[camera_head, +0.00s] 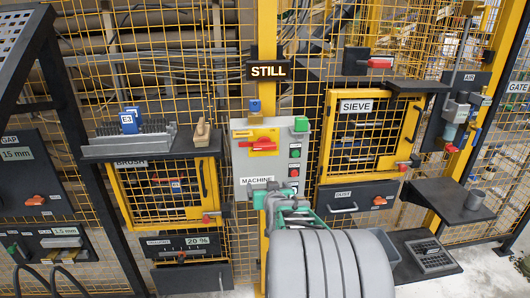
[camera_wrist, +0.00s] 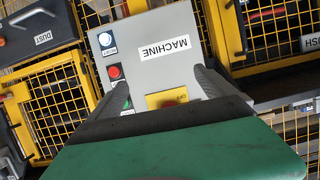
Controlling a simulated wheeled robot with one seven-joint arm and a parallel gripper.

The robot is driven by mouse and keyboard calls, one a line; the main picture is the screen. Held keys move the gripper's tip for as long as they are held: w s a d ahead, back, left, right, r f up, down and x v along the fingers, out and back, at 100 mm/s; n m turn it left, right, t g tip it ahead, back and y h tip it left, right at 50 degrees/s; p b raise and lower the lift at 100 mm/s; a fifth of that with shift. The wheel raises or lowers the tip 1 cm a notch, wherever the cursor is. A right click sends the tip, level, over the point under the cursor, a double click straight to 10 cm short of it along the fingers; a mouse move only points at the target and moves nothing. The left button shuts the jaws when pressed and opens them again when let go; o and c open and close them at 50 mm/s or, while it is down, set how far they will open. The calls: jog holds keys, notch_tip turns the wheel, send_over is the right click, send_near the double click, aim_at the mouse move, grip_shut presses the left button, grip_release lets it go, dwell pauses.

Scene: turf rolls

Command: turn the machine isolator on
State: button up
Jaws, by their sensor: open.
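The machine isolator is a red rotary handle (camera_head: 263,142) on a yellow plate, on the front of a grey box labelled MACHINE (camera_head: 243,170). In the head view the handle lies roughly level. In the wrist view the box is upside down; the yellow plate (camera_wrist: 160,99) shows the word OFF, and only a sliver of the red handle (camera_wrist: 171,103) shows above my gripper's dark edge. My gripper (camera_wrist: 161,76) is open, its two grey fingers spread and empty in front of the box. In the head view my gripper (camera_head: 282,198) is below the handle, over the box's lower part.
A yellow SIEVE door (camera_head: 363,135) stands right; a shelf with a brush (camera_head: 202,134) and blue-tagged block (camera_head: 130,121) juts out left.

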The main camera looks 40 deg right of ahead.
aim_at(265, 148)
notch_tip(265, 148, up, 9)
jog(key=w+d+t+h, duration=0.1)
jog(key=t+h, duration=0.1)
jog(key=t, duration=0.1)
jog(key=p+x, duration=0.1)
jog(key=x, duration=0.7)
jog(key=shift+p, duration=0.4)
jog(key=shift+f, duration=0.1)
jog(key=c, duration=1.4)
